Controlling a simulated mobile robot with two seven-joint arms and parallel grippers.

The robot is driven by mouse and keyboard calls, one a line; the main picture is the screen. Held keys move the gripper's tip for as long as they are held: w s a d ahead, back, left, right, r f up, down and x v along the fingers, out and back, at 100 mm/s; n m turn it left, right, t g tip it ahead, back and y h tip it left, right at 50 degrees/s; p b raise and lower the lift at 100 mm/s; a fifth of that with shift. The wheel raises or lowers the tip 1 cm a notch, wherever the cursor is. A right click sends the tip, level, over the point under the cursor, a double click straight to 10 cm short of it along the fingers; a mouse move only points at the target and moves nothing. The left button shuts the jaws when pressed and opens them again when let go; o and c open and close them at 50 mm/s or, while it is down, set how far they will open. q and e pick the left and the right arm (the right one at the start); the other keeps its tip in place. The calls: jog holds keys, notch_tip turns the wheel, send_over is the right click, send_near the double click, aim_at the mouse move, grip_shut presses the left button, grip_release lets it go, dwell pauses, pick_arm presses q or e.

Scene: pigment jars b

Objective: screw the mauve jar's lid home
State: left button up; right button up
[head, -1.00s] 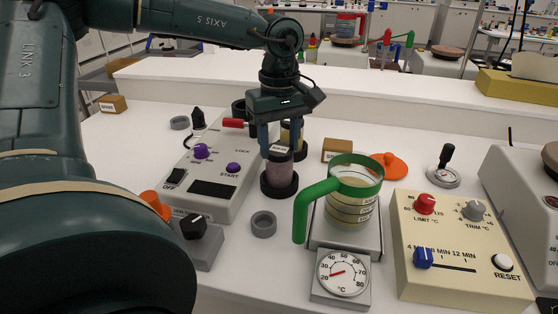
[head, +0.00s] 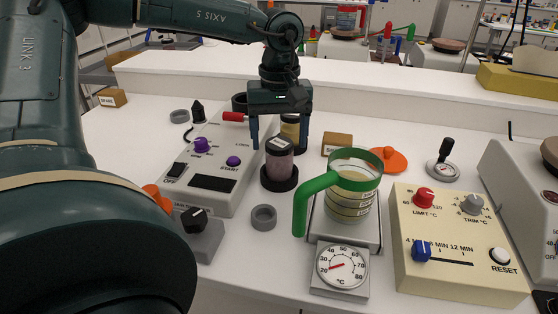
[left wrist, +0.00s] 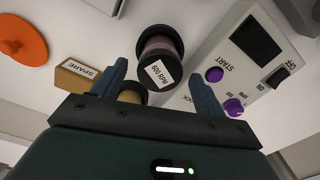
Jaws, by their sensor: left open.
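The mauve jar (head: 280,165) stands upright in a black round holder (head: 267,182) on the white bench. I cannot tell how tightly the lid sits. My left gripper (head: 279,141) is open above the jar, pointing down, one finger on each side of the lid with gaps visible. In the left wrist view the open fingers (left wrist: 160,82) flank the lid without visible contact. My right gripper is not in view.
A yellowish jar (head: 290,128) stands just behind. A control box with purple knobs (head: 232,161) is at left, a green-handled beaker (head: 350,203) at right. A grey ring (head: 263,217) lies in front. A "SPARE" block (left wrist: 76,75) and orange lid (head: 388,160) are nearby.

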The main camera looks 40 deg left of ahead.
aim_at(280, 143)
pick_arm(q)
notch_tip(280, 143, up, 13)
jog(key=shift+r+p, duration=0.15)
jog(key=shift+p, duration=0.3)
dwell(0.3)
